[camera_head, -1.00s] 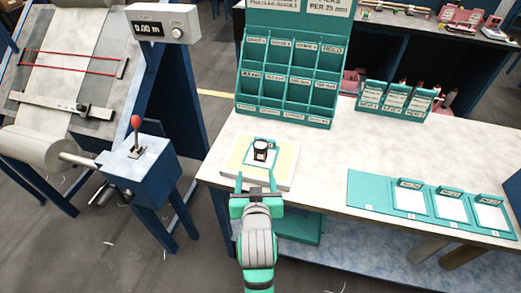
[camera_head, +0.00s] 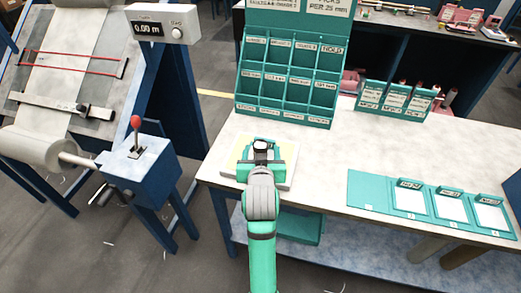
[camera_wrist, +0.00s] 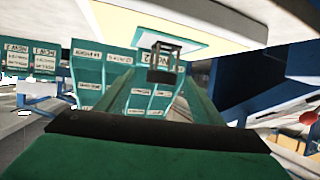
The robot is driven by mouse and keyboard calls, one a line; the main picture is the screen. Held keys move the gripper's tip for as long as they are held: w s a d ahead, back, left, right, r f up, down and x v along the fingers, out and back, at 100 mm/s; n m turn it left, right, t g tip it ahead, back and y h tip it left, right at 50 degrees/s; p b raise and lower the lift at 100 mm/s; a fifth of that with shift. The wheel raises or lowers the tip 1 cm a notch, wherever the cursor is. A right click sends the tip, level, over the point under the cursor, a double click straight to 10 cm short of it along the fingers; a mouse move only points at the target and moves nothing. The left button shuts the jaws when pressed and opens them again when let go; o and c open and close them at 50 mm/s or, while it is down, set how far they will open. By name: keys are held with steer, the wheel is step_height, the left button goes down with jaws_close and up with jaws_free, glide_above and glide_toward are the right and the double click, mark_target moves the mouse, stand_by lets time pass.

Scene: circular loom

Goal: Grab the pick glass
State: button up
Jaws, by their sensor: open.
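The pick glass (camera_head: 260,146), a small dark magnifier with a pale top, stands on a cream and white pad (camera_head: 285,160) near the table's front left corner. My gripper (camera_head: 261,153) is open, with its green fingers reaching over the pad to either side of the glass. In the wrist view, the pick glass (camera_wrist: 164,62) appears as a small dark frame beyond the palm, between the fingers. I cannot tell whether a finger touches it. My gripper hides the lower part of the glass in the head view.
A green pigeonhole rack (camera_head: 290,75) stands behind the pad. A small green card holder (camera_head: 395,98) is to its right. A green board with white cards (camera_head: 375,190) lies at the table's front right. The blue lever box (camera_head: 145,168) stands left of the table.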

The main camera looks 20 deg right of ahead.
mark_target(260, 149)
steer(key=x, duration=0.4)
steer(key=shift+w+a+r, duration=0.1)
steer(key=shift+a, duration=0.05)
steer(key=shift+c, duration=0.6)
steer(key=c, duration=1)
steer(key=shift+c, duration=0.2)
